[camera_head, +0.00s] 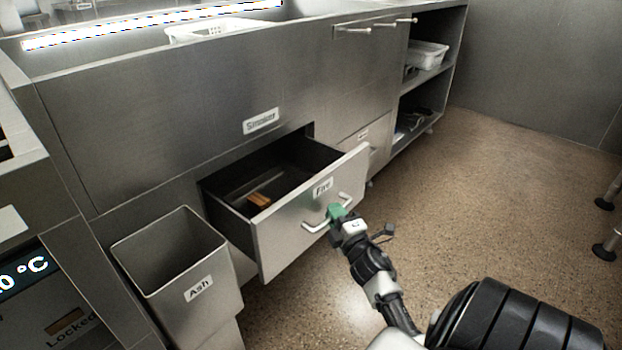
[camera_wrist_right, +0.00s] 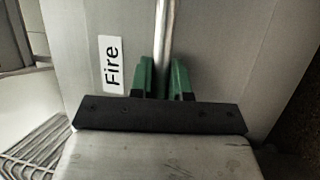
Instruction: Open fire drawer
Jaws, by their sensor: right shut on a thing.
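The fire drawer (camera_head: 300,224) is a grey metal drawer with a "Fire" label, pulled well out of the cabinet in the head view. Its dark inside shows, with a small orange-brown piece (camera_head: 259,199) lying in it. My right gripper (camera_head: 337,212), with green fingers, is shut on the drawer's bar handle (camera_head: 315,227). In the right wrist view the green fingers (camera_wrist_right: 161,80) stand on both sides of the handle bar (camera_wrist_right: 164,35), beside the "Fire" label (camera_wrist_right: 111,64). My left gripper is not in view.
An open metal bin labelled "Ash" (camera_head: 198,289) stands left of the drawer. The "Smoker" cabinet (camera_head: 170,110) is behind it. Open shelves (camera_head: 440,80) with a white basket (camera_head: 428,54) are at the back right.

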